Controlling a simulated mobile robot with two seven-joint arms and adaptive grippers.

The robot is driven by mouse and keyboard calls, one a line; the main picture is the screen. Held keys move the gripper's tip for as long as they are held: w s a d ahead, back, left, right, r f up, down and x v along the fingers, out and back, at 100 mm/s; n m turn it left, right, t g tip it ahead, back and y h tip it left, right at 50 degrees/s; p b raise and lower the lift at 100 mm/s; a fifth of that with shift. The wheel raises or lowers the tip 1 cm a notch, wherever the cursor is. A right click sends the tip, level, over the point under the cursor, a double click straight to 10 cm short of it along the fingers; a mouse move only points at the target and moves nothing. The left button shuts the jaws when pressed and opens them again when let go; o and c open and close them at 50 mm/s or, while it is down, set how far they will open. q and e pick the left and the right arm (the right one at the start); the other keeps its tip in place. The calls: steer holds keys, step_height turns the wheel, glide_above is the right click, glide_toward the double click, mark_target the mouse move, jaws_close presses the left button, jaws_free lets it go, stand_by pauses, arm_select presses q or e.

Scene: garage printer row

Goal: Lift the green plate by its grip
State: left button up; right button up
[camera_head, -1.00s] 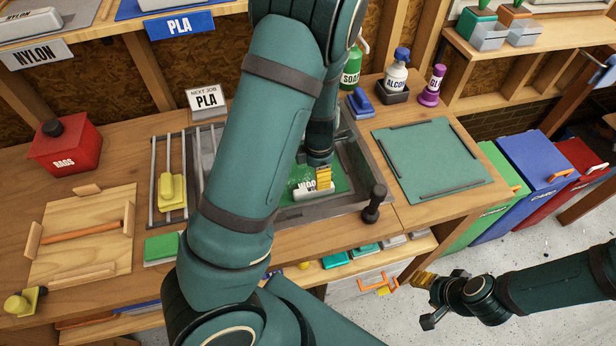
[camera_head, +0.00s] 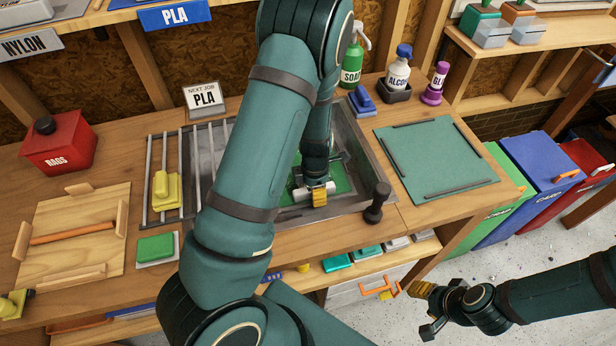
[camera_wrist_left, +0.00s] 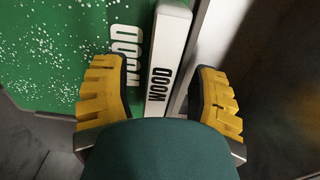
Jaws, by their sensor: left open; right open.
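The green plate (camera_head: 340,180) lies in the grey sink-like basin (camera_head: 372,150), partly hidden by my left arm. In the left wrist view the plate (camera_wrist_left: 50,50) is green with white specks. Its white grip (camera_wrist_left: 168,60), lettered WOOD, stands along one edge. My left gripper (camera_wrist_left: 160,98) is open, with one yellow finger on each side of the grip and gaps between. In the head view the left gripper (camera_head: 316,196) is down in the basin at the grip. My right gripper (camera_head: 420,308) is open and empty, off the bench over the floor.
A dark knobbed handle (camera_head: 376,203) stands at the basin's front right corner. A green mat (camera_head: 435,158) lies to the right. Soap (camera_head: 352,65) and alcohol (camera_head: 398,72) bottles stand behind. A rack (camera_head: 152,185) with a yellow piece is at left.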

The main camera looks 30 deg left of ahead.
arm_select(q)
steer(key=shift+c, duration=0.4)
jaws_close()
